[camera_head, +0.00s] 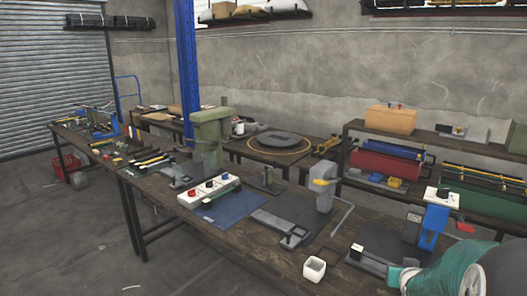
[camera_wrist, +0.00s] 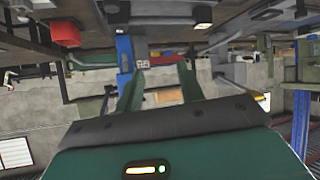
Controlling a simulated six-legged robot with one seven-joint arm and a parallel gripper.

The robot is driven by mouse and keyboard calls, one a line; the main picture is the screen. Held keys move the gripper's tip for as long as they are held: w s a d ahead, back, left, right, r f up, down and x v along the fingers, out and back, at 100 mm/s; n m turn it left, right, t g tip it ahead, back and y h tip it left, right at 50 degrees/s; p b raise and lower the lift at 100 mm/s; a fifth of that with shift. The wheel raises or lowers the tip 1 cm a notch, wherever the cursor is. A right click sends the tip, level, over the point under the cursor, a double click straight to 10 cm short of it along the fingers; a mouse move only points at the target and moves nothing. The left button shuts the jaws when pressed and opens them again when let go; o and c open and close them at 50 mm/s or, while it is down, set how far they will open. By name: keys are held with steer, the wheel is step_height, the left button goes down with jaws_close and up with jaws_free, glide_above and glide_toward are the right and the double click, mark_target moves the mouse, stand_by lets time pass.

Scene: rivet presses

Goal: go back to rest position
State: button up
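My gripper is at the lower right in the head view, where its teal body (camera_head: 445,272) shows over the near right end of the workbench (camera_head: 262,248). In the wrist view, which is upside down, its two green fingers (camera_wrist: 160,88) stand apart with nothing between them. A blue press (camera_head: 433,225) with a white top stands close beyond my gripper; it also shows in the wrist view (camera_wrist: 124,55).
A control box (camera_head: 208,191) and blue mat (camera_head: 230,208) lie further left. Open floor (camera_head: 60,230) is at the left.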

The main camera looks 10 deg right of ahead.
steer(key=s+a+r+n+g+y, duration=0.15)
steer(key=a+r, duration=0.45)
steer(key=a, duration=0.6)
steer(key=s+a+r+n+g+y, duration=0.1)
steer(key=s+a+r+n+y, duration=0.1)
steer(key=s+a, duration=0.6)
steer(key=s+a+r+n+g+y, duration=0.1)
steer(key=s+a+r+g+y, duration=0.1)
steer(key=s+a, duration=0.5)
steer(key=a+r, duration=0.1)
steer(key=a, duration=0.4)
steer(key=shift+s+a+r+n, duration=0.15)
steer(key=shift+s+a+n, duration=0.15)
steer(key=shift+s+n, duration=0.1)
steer(key=shift+d+y, duration=0.15)
steer(key=shift+y, duration=0.1)
